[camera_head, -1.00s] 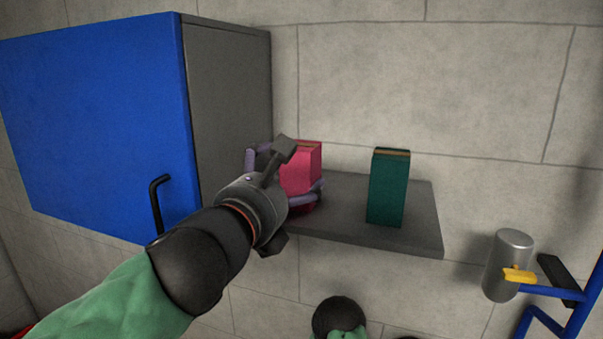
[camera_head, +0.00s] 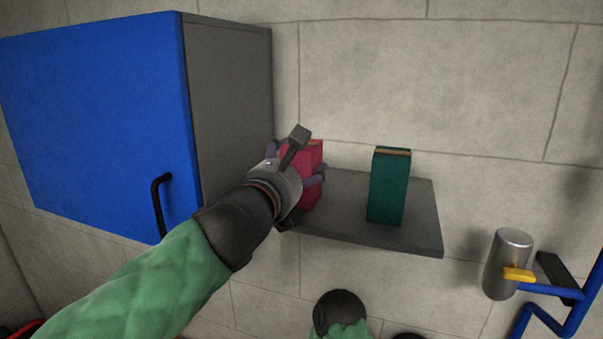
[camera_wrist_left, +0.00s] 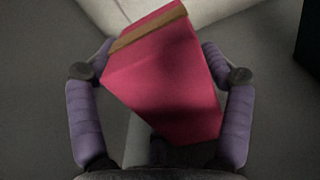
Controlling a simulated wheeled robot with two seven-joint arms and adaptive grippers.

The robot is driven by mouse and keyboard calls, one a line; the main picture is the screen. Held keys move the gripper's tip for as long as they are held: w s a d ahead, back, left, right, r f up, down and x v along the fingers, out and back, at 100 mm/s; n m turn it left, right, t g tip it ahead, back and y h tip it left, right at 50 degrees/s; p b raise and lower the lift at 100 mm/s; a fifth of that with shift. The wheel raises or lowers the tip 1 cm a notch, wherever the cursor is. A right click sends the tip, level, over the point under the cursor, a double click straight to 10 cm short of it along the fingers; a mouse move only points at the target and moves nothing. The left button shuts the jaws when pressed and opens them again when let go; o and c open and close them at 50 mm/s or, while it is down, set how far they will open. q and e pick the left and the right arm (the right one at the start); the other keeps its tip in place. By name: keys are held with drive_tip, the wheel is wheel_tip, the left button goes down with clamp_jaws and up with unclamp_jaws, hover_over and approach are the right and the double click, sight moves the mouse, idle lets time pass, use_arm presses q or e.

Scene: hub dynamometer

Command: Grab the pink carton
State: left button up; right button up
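The pink carton (camera_head: 313,190) stands on the left part of the grey shelf (camera_head: 420,222), partly hidden in the head view by my left gripper (camera_head: 298,163). It is a box with a brown strip along its top. In the left wrist view the carton (camera_wrist_left: 165,90) fills the space between the two purple fingers of my left gripper (camera_wrist_left: 160,62). The fingers are spread, one on each side, with their tips very near its sides; I cannot tell whether they touch it. My right gripper is not in view.
A dark green carton (camera_head: 389,187) stands on the shelf to the right, with clear shelf between. A cabinet with a blue door (camera_head: 95,120) and black handle (camera_head: 160,205) is close on the left. A metal cylinder (camera_head: 508,262) is at lower right.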

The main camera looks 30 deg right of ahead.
use_arm(q)
drive_tip(key=shift+w+d, duration=0.1)
drive_tip(key=c, duration=0.4)
drive_tip(key=shift+r, duration=0.15)
drive_tip(key=shift+c, duration=0.2)
